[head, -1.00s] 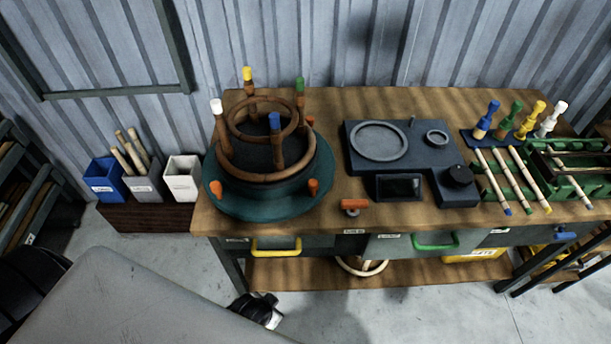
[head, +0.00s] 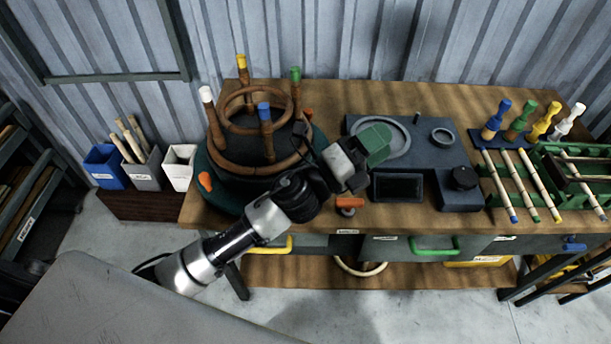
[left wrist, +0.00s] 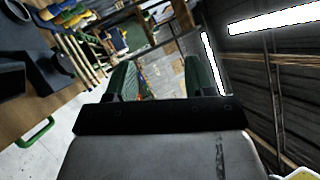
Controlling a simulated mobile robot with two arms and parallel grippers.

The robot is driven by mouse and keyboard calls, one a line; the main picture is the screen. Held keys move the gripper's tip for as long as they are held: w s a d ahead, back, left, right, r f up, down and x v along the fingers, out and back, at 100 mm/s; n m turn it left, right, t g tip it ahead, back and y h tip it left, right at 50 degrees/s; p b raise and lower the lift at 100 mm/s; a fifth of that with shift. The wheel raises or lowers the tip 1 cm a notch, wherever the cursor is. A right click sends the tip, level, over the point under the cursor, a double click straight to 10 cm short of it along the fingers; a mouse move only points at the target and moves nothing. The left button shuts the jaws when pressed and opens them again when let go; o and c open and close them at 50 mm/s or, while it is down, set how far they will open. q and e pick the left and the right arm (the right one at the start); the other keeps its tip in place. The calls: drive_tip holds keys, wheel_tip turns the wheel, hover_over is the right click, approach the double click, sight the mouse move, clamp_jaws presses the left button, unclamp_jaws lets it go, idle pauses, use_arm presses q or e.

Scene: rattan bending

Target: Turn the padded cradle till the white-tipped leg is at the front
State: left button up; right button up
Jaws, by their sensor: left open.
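The padded cradle (head: 208,166) is a round dark green turntable at the left end of the bench. A rattan frame (head: 240,168) with two rings and upright legs stands on it. The white-tipped leg (head: 207,96) is at the left, the blue-tipped leg (head: 264,112) at the front, the yellow-tipped leg (head: 241,63) at the back and the green-tipped leg (head: 295,75) at the right. My left gripper (head: 380,141) is open and empty, right of the cradle and over the dark fixture; its green fingers show in the left wrist view (left wrist: 160,80). My arm hides the cradle's front right. My right gripper is out of view.
The dark fixture (head: 437,152) with a ring and a screen sits mid-bench. An orange-handled clamp (head: 349,203) is at the front edge. Colour-tipped rods (head: 524,185) and a green rack (head: 570,180) are at the right. Blue, grey and white bins (head: 180,165) stand left of the bench.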

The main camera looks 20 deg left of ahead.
use_arm(q)
drive_tip(key=s+d+m+g+h, duration=0.3)
drive_tip(key=d+m+g+h, duration=0.15)
drive_tip(key=m+g, duration=0.75)
wheel_tip(320, 180, down, 6)
drive_tip(key=m+g+y, duration=0.5)
drive_tip(key=m+y, duration=0.3)
drive_tip(key=m, duration=0.5)
drive_tip(key=w+a+f+m+t+y+b, duration=0.1)
drive_tip(key=w+a+m+y, duration=0.15)
drive_tip(key=a+y, duration=0.5)
drive_tip(key=w+a+f+m+y, duration=0.15)
drive_tip(key=w+a+y, duration=0.3)
drive_tip(key=a, duration=0.65)
drive_tip(key=shift+n, duration=0.3)
drive_tip(key=f+b, duration=0.1)
drive_tip(key=f, duration=0.2)
drive_tip(key=f+b, duration=0.2)
drive_tip(key=f, duration=0.1)
drive_tip(key=f+b, duration=0.1)
drive_tip(key=f, duration=0.3)
drive_tip(key=shift+s+d+b, duration=0.1)
drive_tip(key=shift+s+b, duration=0.25)
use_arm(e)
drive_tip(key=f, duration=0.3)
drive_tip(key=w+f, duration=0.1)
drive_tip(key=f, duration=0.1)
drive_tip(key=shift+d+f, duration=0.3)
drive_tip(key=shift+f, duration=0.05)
